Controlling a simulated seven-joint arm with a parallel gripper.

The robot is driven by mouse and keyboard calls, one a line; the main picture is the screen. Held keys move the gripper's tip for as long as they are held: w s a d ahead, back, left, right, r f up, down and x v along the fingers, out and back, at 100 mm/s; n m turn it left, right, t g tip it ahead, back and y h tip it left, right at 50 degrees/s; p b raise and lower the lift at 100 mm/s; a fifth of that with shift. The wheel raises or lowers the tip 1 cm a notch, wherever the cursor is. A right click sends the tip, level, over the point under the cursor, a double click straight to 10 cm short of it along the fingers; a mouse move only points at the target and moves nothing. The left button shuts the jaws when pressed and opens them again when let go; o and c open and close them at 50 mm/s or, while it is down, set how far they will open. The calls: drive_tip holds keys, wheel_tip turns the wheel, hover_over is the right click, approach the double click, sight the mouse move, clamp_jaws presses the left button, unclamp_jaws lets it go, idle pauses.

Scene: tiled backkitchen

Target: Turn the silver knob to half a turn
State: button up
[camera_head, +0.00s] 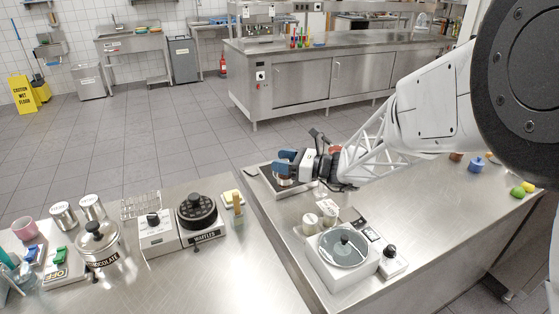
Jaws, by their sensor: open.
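My gripper (284,162) has blue finger pads and is above a flat panel (264,188) on the right counter. The panel has a light frame and a darker top. A small silvery round piece (285,182) shows right under the finger pads, and it looks like the silver knob. The fingers hide part of it. The jaws are open, with the pads close over or around the knob; I cannot tell whether they touch it. The knob's pointer or marking is too small to read.
A waffle maker (197,212) and a chocolate pot (97,242) stand on the left counter. A yellow-handled item (238,203) is nearby.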

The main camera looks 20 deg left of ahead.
drive_tip(key=shift+a, duration=0.5)
drive_tip(key=shift+c, duration=0.2)
drive_tip(key=c, duration=0.9)
drive_tip(key=shift+m+t, duration=0.6)
drive_tip(key=shift+t, duration=0.3)
drive_tip(key=m+t, duration=0.1)
drive_tip(key=t, duration=0.1)
drive_tip(key=m+t+h, duration=0.1)
drive_tip(key=m+t, duration=0.1)
drive_tip(key=t, duration=0.1)
drive_tip(key=shift+w+m+t, duration=0.25)
drive_tip(key=shift+m+t, duration=0.05)
drive_tip(key=shift+w+d+m+t+h, duration=0.15)
drive_tip(key=shift+m+t+h, duration=0.8)
drive_tip(key=shift+t, duration=0.35)
drive_tip(key=shift+w+d+m+t+h, duration=0.1)
drive_tip(key=shift+w+m+t+h, duration=0.05)
drive_tip(key=shift+m+t+h, duration=1)
drive_tip(key=shift+t, duration=0.55)
